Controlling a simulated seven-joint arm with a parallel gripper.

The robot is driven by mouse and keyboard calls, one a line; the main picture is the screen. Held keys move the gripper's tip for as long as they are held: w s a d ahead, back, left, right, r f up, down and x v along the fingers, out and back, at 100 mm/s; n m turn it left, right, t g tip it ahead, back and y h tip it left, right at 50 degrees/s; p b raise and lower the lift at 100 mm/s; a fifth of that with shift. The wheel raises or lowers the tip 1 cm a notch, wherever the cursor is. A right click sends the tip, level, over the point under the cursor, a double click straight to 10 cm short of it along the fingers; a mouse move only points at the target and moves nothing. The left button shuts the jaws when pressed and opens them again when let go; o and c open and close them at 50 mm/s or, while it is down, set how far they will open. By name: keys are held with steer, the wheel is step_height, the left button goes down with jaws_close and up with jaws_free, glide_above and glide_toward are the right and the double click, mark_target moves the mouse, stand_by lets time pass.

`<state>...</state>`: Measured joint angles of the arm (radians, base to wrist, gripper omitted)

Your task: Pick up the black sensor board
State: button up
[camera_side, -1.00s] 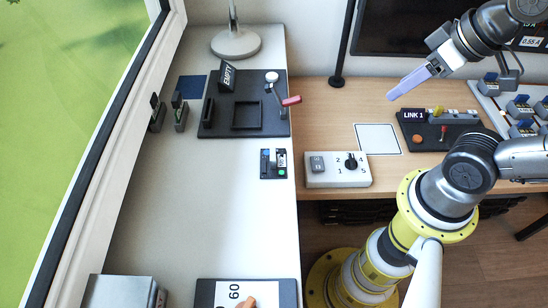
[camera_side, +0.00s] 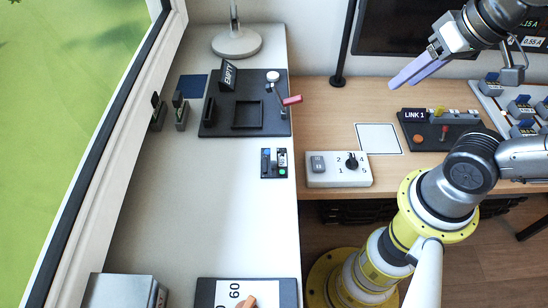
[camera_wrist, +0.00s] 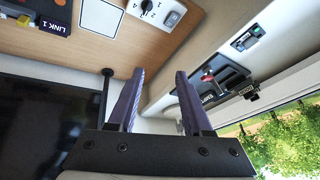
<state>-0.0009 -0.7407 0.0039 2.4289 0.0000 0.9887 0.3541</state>
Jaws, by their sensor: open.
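A small black board (camera_side: 274,163) with blue, white and green parts lies flat on the white counter, near its right edge; I take it for the sensor board. It also shows in the wrist view (camera_wrist: 247,38), at upper right. My gripper (camera_side: 403,84) is in the air above the wooden desk, well to the right of the board and farther back. Its two purple fingers are apart with nothing between them, as the wrist view (camera_wrist: 160,75) also shows.
A black fixture with an EMPTY sign (camera_side: 219,118) and a pink-handled lever stands behind the board. A grey switch box (camera_side: 338,170) sits to its right. A LINK 1 panel (camera_side: 440,130) is below my gripper. The counter's middle is clear.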

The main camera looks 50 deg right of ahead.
steer(key=w+a+r+m+g, duration=0.2)
steer(key=w+a+r+m, duration=0.2)
steer(key=w+r+m, duration=0.15)
steer(key=g, duration=0.3)
glide_above(274, 153)
step_height(274, 153, down, 4)
steer(key=shift+n, duration=0.25)
step_height(274, 153, down, 13)
steer(key=shift+r, duration=0.15)
jaws_close()
